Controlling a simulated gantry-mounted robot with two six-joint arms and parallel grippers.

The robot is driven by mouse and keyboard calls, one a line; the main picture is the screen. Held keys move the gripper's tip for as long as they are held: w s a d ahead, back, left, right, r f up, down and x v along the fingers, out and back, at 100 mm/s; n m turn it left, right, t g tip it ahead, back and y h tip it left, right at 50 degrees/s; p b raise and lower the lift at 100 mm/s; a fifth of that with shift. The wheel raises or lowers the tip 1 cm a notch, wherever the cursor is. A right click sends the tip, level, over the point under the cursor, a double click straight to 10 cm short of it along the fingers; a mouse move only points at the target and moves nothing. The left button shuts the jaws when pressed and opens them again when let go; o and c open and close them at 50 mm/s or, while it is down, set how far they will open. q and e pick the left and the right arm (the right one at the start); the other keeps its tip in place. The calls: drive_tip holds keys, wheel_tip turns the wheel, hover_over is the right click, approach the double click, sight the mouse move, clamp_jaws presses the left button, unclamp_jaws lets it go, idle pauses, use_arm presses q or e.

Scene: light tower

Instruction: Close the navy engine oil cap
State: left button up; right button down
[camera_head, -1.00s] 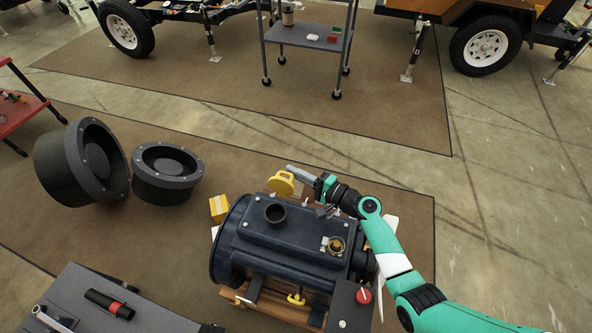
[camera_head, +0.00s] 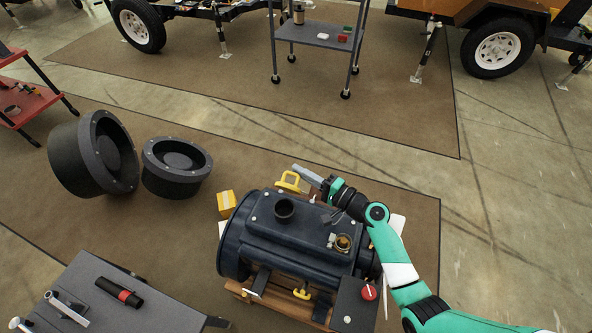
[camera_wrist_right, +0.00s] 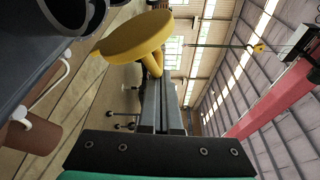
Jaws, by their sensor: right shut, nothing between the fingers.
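The navy engine (camera_head: 290,245) lies on a wooden pallet on the brown mat. A yellow round piece (camera_head: 289,181) stands at its far edge; I cannot tell for certain whether it is the oil cap. In the right wrist view it is a yellow disc (camera_wrist_right: 137,36) with a short stem, close beyond the fingers. A brass-coloured round opening (camera_head: 342,243) is on the engine's top right. My right gripper (camera_head: 302,171) is shut and empty, its fingertips beside the yellow piece; contact is unclear. The fingers also show in the wrist view (camera_wrist_right: 161,90). My left gripper is out of view.
A dark open pipe (camera_head: 284,209) rises from the engine's top. A small yellow box (camera_head: 226,203) is left of it, and a red knob (camera_head: 369,292) is at its right end. A grey table (camera_head: 140,300) is at front left. Two large black round parts (camera_head: 178,170) lie behind.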

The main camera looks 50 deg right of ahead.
sight(294, 190)
drive_tip(key=shift+s+a+r, duration=0.15)
drive_tip(key=shift+s+a, duration=0.05)
drive_tip(key=shift+a, duration=0.4)
drive_tip(key=shift+s+a+n, duration=0.15)
drive_tip(key=shift+a+n, duration=0.15)
drive_tip(key=shift+n, duration=0.3)
drive_tip(key=shift+s+a+r+t+b, duration=0.1)
drive_tip(key=shift+a+t+b, duration=0.15)
drive_tip(key=shift+t+b, duration=0.05)
drive_tip(key=shift+s+a, duration=0.25)
drive_tip(key=shift+a, duration=0.35)
drive_tip(key=shift+s+a, duration=0.25)
drive_tip(key=shift+a, duration=0.3)
drive_tip(key=shift+s+a+f, duration=0.2)
drive_tip(key=shift+a, duration=0.35)
drive_tip(key=shift+s+a+f+b, duration=0.2)
drive_tip(key=shift+a+f+b, duration=0.15)
drive_tip(key=shift+a+b, duration=0.25)
drive_tip(key=shift+s+a+f+b, duration=0.15)
drive_tip(key=shift+a+f+b, duration=0.1)
drive_tip(key=shift+b, duration=0.35)
drive_tip(key=shift+a+f+n, duration=0.1)
drive_tip(key=shift+f+n, duration=0.05)
drive_tip(key=shift+n, duration=0.15)
drive_tip(key=shift+s+a+f+n+b, duration=0.1)
drive_tip(key=shift+a+n+b, duration=0.05)
drive_tip(key=shift+n+b, duration=0.45)
